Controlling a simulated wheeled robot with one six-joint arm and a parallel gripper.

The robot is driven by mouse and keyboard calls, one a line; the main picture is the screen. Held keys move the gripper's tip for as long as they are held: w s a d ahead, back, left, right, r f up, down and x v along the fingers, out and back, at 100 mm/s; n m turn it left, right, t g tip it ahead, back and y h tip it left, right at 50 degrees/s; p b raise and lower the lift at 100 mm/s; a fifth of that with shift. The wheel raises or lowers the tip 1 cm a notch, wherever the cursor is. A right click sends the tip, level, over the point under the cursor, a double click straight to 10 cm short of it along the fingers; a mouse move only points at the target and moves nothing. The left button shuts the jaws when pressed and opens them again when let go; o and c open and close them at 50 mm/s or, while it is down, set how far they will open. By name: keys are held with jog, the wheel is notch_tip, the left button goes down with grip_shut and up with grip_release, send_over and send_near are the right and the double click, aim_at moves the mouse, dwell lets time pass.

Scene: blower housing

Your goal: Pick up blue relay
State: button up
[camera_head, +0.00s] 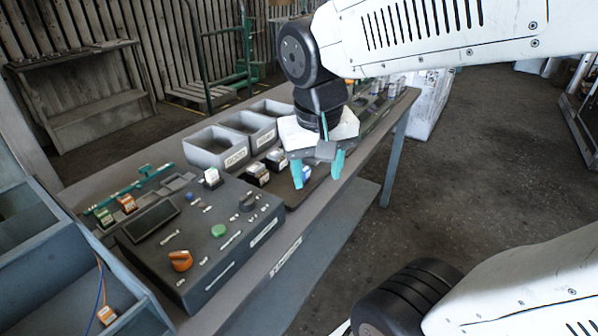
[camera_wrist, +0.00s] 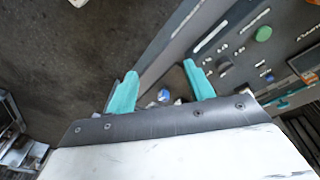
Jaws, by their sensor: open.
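The blue relay (camera_head: 306,173) is a small block with a blue part, on the dark tray near the front edge of the workbench. It is partly hidden by my gripper. My gripper (camera_head: 317,172) has two teal fingers, spread apart and pointing down over that spot, with nothing gripped. In the wrist view, my gripper (camera_wrist: 160,70) shows both fingers apart, and the blue relay (camera_wrist: 164,95) shows small between them, partly cut off by the gripper body. I cannot tell how high the fingertips are above it.
Other relays (camera_head: 257,174) with dark bodies stand left of the fingers. Grey bins (camera_head: 217,148) stand behind them. Open floor lies right of the bench.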

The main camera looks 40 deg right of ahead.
jog(key=w+d+f+m+h, duration=0.1)
jog(key=w+d+f+m, duration=0.15)
jog(key=w, duration=0.35)
jog(key=w+d+f+m+h, duration=0.1)
jog(key=w+d+m, duration=0.2)
jog(key=w, duration=0.3)
jog(key=m, duration=0.4)
send_near(304, 168)
jog(key=f, duration=0.2)
jog(key=shift+m+h, duration=0.25)
jog(key=shift+h, duration=0.15)
jog(key=x, duration=0.8)
jog(key=shift+w+d+f, duration=0.15)
jog(key=shift+d+f, duration=0.05)
jog(key=shift+d, duration=0.05)
jog(key=c, duration=0.9)
